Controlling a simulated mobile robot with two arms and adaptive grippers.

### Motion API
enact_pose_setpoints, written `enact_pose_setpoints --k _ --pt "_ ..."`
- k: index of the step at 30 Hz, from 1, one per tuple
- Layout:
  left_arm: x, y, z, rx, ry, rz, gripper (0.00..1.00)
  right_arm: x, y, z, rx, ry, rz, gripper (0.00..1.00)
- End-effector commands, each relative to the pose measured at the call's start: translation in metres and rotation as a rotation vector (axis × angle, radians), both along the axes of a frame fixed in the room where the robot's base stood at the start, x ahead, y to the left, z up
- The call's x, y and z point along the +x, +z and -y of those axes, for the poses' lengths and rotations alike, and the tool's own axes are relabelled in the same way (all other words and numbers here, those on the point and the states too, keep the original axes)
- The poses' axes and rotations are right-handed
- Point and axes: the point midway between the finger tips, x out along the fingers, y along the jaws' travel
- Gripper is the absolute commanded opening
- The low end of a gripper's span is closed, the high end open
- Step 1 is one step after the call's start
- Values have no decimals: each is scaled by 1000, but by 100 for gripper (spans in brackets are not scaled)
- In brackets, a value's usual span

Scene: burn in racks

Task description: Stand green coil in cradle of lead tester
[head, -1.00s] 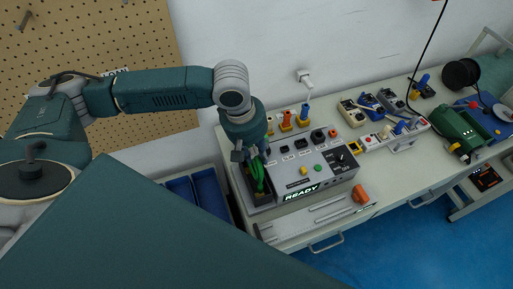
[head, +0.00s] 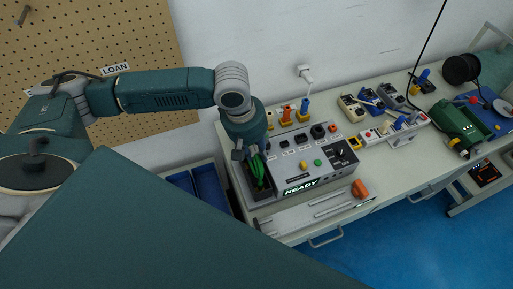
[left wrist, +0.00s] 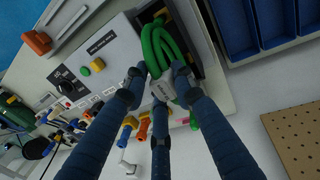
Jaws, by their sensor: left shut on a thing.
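The green coil (head: 257,172) stands upright in the dark cradle (head: 247,190) at the left end of the lead tester (head: 312,178). The tester is a grey box whose front display reads READY. My left gripper (head: 252,155) is above the cradle, shut on the coil. In the left wrist view, its fingers (left wrist: 158,84) close around the coil (left wrist: 165,45) at a pale label, and the coil's lower loops lie within the dark cradle (left wrist: 208,65). How deep the coil sits is hard to tell. My right gripper is not in view.
Blue bins (head: 208,186) stand left of the bench. Orange and blue plugs (head: 286,114) stand behind the tester. A power strip (head: 392,130), a green machine (head: 458,125) and a black reel (head: 461,69) are to the right. An orange object (head: 360,189) lies at the front.

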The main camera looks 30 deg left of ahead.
Motion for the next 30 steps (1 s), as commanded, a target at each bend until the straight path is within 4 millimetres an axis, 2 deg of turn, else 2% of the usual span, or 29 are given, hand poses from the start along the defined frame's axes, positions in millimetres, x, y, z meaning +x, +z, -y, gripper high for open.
enact_pose_setpoints --k 11,12,15,25,30 --pt "0 -3 0 1 0 2 0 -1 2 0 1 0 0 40" --pt "0 -3 0 0 0 1 31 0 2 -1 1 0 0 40" --pt "0 -3 0 1 0 1 47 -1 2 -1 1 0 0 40" --pt "0 0 -1 1 0 1 47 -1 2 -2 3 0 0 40" --pt "-3 22 -4 1 1 3 47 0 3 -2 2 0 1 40"
